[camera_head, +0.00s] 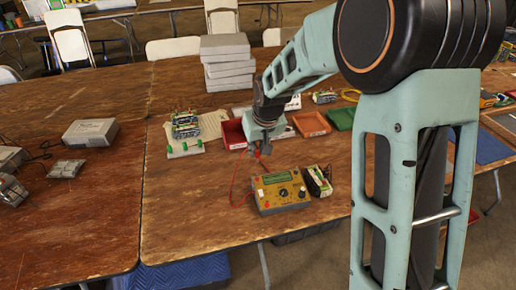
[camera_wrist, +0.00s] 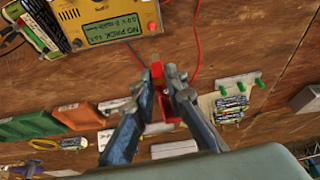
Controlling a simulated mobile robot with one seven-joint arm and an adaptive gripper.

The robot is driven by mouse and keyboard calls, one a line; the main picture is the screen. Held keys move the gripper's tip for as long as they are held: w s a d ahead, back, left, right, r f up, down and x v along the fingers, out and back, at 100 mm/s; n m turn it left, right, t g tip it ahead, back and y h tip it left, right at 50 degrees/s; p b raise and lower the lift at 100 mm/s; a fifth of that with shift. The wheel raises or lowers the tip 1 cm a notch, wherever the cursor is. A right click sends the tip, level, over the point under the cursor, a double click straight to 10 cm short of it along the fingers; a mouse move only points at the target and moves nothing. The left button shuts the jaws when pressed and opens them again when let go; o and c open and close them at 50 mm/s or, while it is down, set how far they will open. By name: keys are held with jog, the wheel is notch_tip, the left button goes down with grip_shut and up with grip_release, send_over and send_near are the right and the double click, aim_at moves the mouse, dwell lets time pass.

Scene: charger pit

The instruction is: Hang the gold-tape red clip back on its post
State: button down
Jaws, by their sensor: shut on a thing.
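My gripper (camera_wrist: 158,82) is shut on a small red clip (camera_wrist: 157,70) with a gold-coloured patch, seen between the fingertips in the wrist view. In the head view my gripper (camera_head: 259,153) is above the table, behind the yellow charger; the clip is too small to make out there. A red lead (camera_head: 233,185) runs from the clip's area to the charger. The charger (camera_head: 281,190) has a screen reading "NO PACK" in the wrist view (camera_wrist: 125,28). A red fitting (camera_wrist: 151,26) shows on its edge; I cannot tell whether it is the post.
A battery pack (camera_head: 318,181) stands right of the charger. Red (camera_head: 234,133), orange (camera_head: 310,123) and green (camera_head: 340,119) trays lie behind. Grey boxes (camera_head: 227,62) are stacked farther back.

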jog(key=shift+f, duration=0.25)
dwell(0.3)
jog(key=shift+f+b, duration=2.8)
jog(key=shift+f, duration=0.55)
jog(key=shift+f+b, duration=0.2)
jog(key=shift+b, duration=0.15)
jog(key=c, duration=1.8)
grip_release()
jog(key=shift+c, duration=0.2)
jog(key=shift+o, duration=0.9)
jog(key=shift+r, duration=0.15)
